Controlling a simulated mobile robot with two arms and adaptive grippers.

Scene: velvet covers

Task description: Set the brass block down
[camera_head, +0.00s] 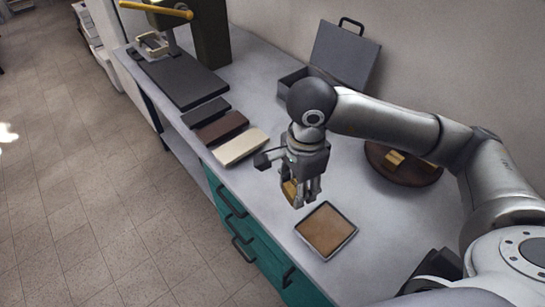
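My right gripper (304,197) comes in from the right and points down over the counter. It is shut on a brass block (289,190), which shows partly between the fingers; the rest is hidden by the gripper. It hangs just behind and left of a square metal-rimmed tray (352,238) with a brown inside. Whether the block touches the counter cannot be told. My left gripper is not in view.
A round dark wooden tray (377,171) with several brass pieces (394,158) stands at the right. An open grey case (340,58) is at the wall. Cream (239,147), brown (221,128) and dark (205,112) covers line the left edge, near a press (185,80).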

